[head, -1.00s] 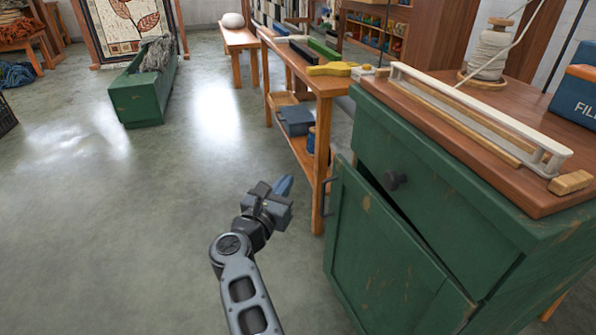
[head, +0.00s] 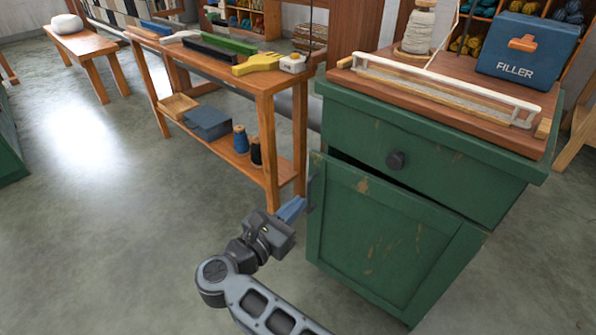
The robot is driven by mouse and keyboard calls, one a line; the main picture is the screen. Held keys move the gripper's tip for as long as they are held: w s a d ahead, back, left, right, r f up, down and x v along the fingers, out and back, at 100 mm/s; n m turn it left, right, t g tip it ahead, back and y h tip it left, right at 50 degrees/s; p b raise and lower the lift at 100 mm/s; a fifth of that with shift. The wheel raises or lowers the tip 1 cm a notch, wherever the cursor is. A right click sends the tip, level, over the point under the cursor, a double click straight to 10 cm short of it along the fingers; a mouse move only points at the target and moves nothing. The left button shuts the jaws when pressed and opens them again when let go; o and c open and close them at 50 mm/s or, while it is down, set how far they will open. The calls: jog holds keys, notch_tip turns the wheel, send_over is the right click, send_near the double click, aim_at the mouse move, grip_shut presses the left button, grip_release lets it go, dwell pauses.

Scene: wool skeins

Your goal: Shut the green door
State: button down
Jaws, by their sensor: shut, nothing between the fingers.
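I cannot tell whether the fingertips touch the door.
A wooden bench (head: 262,80) with tools and a lower shelf with spools stands left of the cabinet, close behind my gripper. A blue FILLER box (head: 526,50) and a spool of cord (head: 417,30) sit on the cabinet top. The floor at left is clear.

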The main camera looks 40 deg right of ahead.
aim_at(336, 167)
jog(key=d, duration=0.4)
jog(key=w+d+b, duration=0.1)
jog(key=d, duration=0.4)
jog(key=w+d+b, duration=0.1)
jog(key=d, duration=0.3)
jog(key=shift+d, duration=0.35)
